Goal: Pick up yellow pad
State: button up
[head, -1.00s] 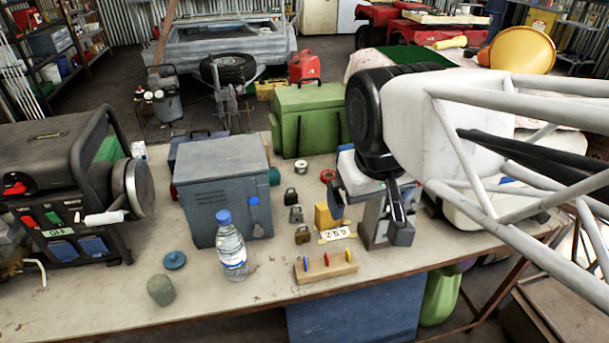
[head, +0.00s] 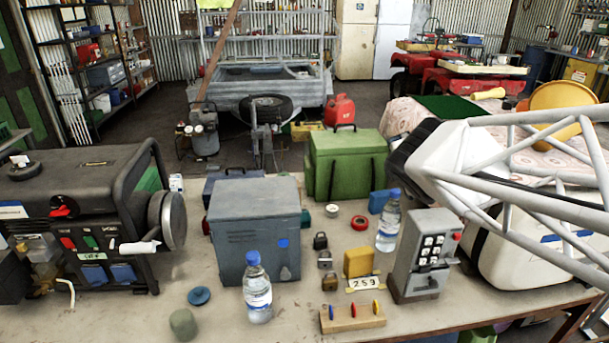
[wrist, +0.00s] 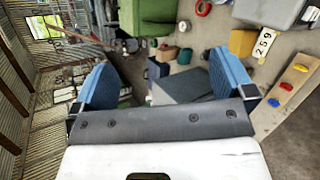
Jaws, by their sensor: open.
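A small yellow block (head: 358,263), which looks like the yellow pad, stands on the workbench (head: 215,325) behind a tag reading 259 (head: 364,283). A brass padlock (head: 329,281) sits just left of it. In the wrist view, a yellow block (wrist: 241,42) shows beside the tag (wrist: 264,43), right of my gripper (wrist: 163,82). My gripper's two blue fingers are wide apart, with nothing held between them. In the head view, my white arm comes in from the right, and the fingers cannot be made out.
A grey keypad box (head: 425,255) and a water bottle (head: 388,220) stand right of the block. A wooden board with coloured pegs (head: 353,318) lies in front. Two darker padlocks (head: 321,241) (head: 325,260) and a blue-grey box (head: 255,230) are to the left. A green case (head: 345,165) stands behind.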

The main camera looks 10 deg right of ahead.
jog(key=w+a+n+t+y, duration=0.1)
jog(key=w+n+t+y, duration=0.3)
jog(key=n, duration=0.6)
jog(key=n+g+y, duration=0.2)
jog(key=n, duration=0.7)
send_over(363, 255)
notch_tip(363, 255, down, 25)
jog(key=shift+r, duration=0.2)
jog(key=shift+f, duration=1.9)
jog(key=shift+f, duration=0.1)
